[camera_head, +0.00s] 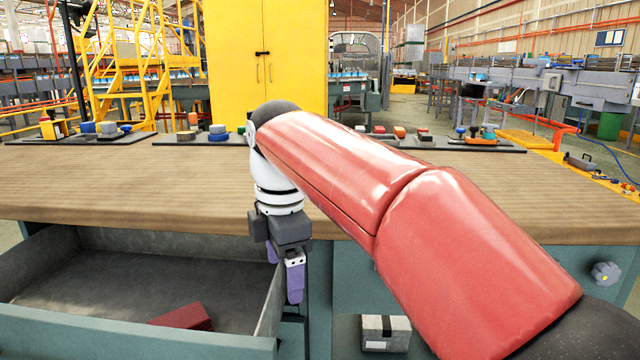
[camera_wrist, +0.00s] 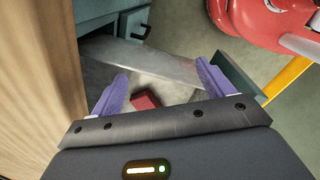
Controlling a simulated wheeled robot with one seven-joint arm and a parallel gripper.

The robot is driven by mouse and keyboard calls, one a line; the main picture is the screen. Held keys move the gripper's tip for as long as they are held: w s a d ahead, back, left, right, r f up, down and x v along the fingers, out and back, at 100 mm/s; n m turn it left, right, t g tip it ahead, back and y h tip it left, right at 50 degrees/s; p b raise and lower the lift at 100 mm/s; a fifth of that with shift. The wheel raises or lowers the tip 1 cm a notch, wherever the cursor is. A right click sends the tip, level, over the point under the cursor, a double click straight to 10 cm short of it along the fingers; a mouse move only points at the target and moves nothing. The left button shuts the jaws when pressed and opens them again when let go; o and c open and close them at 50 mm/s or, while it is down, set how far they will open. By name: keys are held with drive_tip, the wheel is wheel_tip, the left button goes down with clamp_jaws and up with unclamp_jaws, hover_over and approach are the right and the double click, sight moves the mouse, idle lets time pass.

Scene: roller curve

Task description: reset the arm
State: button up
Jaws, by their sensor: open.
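My gripper (camera_head: 284,276) hangs pointing down in front of the workbench, beside the right wall of an open drawer (camera_head: 262,318). Its purple fingers are apart with nothing between them. In the wrist view my gripper (camera_wrist: 160,88) is open above the drawer. A dark red block (camera_head: 183,317) lies on the drawer floor, and it also shows in the wrist view (camera_wrist: 146,100), below and between the fingers, apart from them. My red-sleeved arm reaches across the bench from the lower right and hides part of the bench top.
The wooden bench top (camera_head: 110,180) is mostly clear. Dark trays (camera_head: 487,146) with small coloured parts line its back edge. A grey-and-white box (camera_head: 386,333) sits in the space under the bench. A knob (camera_head: 605,273) sticks out of the front at right.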

drive_tip(key=s+d+f+m+t, duration=0.2)
drive_tip(key=s+d+f+m, duration=0.5)
drive_tip(key=d+m, duration=0.3)
drive_tip(key=s+d+f+m+t, duration=0.2)
drive_tip(key=s+d+f+m, duration=0.5)
drive_tip(key=d+m, duration=0.4)
drive_tip(key=shift+s+m+t, duration=0.4)
drive_tip(key=shift+s+m, duration=0.35)
drive_tip(key=shift+m, duration=0.15)
